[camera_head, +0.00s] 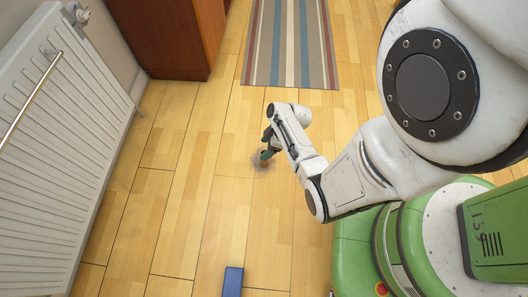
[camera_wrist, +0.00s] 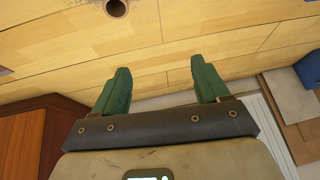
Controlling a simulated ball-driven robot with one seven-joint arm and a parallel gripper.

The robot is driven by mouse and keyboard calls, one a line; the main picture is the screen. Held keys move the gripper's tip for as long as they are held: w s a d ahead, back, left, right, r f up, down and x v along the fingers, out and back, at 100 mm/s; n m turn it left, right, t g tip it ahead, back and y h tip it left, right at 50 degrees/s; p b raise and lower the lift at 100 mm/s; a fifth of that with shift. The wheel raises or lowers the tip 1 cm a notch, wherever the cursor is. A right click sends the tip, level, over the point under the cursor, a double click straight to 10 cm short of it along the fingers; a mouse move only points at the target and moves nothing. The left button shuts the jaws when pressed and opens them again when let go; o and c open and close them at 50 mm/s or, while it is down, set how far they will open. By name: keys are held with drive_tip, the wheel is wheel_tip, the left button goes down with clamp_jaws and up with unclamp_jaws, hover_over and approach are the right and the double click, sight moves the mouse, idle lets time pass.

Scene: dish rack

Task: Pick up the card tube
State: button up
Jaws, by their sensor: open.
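The card tube (camera_wrist: 116,8) shows at the top edge of the wrist view as a brown round end with a dark hollow, partly cut off. It is on the wooden floor, ahead of and left of centre between my fingertips. My gripper (camera_wrist: 161,68) has two green fingers spread apart, with only bare floor seen between them. In the head view my gripper (camera_head: 267,153) points down towards the floor, and a small brown patch just below it may be the tube, mostly hidden.
A white radiator (camera_head: 45,150) stands along the left wall. A brown cabinet (camera_head: 170,38) and a striped rug (camera_head: 290,45) lie at the back. A blue block (camera_head: 232,281) lies on the floor at the front. The floor (camera_head: 205,190) around my gripper is clear.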

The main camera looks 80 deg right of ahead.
drive_tip(key=s+d+f+t+h+b, duration=0.1)
drive_tip(key=s+d+f+b, duration=0.15)
drive_tip(key=f, duration=0.25)
drive_tip(key=s+d+f+b, duration=0.2)
drive_tip(key=f+b, duration=0.1)
drive_tip(key=f, duration=0.2)
drive_tip(key=b+x, duration=0.2)
drive_tip(key=x, duration=0.1)
drive_tip(key=b+x, duration=0.2)
drive_tip(key=x, duration=0.2)
drive_tip(key=b+x, duration=0.2)
drive_tip(key=x, duration=0.1)
drive_tip(key=shift+w+d+f, duration=0.1)
drive_tip(key=shift+w+d, duration=0.25)
drive_tip(key=shift+c, duration=0.2)
drive_tip(key=c, duration=1)
